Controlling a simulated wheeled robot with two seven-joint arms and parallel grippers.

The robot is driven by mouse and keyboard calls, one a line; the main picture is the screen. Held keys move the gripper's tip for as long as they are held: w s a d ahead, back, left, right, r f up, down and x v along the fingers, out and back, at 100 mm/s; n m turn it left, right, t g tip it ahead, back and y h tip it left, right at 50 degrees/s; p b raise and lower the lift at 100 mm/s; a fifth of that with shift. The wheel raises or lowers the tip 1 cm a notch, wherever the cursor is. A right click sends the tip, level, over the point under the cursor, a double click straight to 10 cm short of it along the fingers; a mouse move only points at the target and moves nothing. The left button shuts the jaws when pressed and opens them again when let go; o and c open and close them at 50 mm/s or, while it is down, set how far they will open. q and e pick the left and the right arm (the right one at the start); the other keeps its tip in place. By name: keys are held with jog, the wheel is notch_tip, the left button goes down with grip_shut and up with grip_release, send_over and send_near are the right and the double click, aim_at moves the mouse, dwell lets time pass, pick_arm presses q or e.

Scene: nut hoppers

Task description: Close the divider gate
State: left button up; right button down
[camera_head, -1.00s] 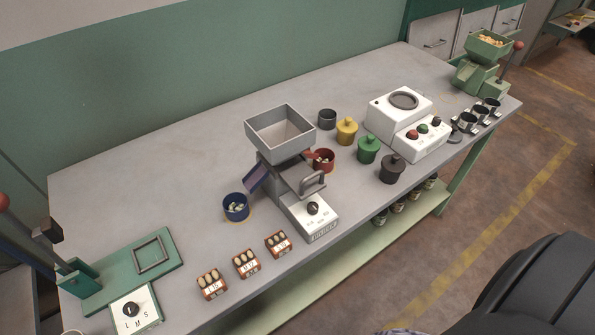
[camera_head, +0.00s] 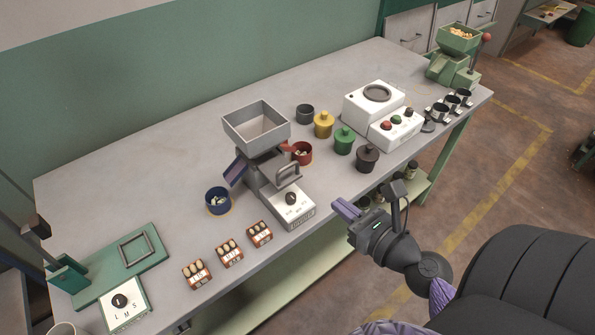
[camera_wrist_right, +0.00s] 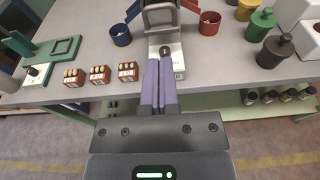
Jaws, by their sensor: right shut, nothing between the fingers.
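The grey hopper machine (camera_head: 256,128) stands mid-bench with a square open hopper on top. A grey loop handle (camera_head: 287,173), perhaps the divider gate's, sits on its front; whether the gate is open I cannot tell. The handle shows at the top of the right wrist view (camera_wrist_right: 160,16). A blue chute (camera_head: 235,172) leads left and a red chute right. My right gripper (camera_head: 346,209), with purple fingers, is shut and empty, in front of the bench to the right of the machine and apart from it. Its fingers point toward the machine in the wrist view (camera_wrist_right: 158,80). My left gripper is not in view.
A blue cup (camera_head: 218,201) and a red cup (camera_head: 302,153) stand beside the machine. Small nut boxes (camera_head: 230,254) line the front edge. Lidded pots (camera_head: 344,141) and a white device (camera_head: 373,104) stand right. A green fixture (camera_head: 125,262) lies left.

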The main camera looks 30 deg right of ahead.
aim_at(290, 167)
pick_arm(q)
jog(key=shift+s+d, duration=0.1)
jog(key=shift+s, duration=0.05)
pick_arm(e)
jog(key=x, duration=1.3)
jog(key=shift+w+f, duration=0.2)
jog(key=shift+w, duration=0.05)
jog(key=shift+w, duration=0.2)
jog(key=x, duration=0.3)
jog(key=shift+w+r, duration=0.3)
jog(key=shift+w, duration=0.15)
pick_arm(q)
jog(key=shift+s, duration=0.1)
pick_arm(e)
jog(key=shift+r, duration=0.25)
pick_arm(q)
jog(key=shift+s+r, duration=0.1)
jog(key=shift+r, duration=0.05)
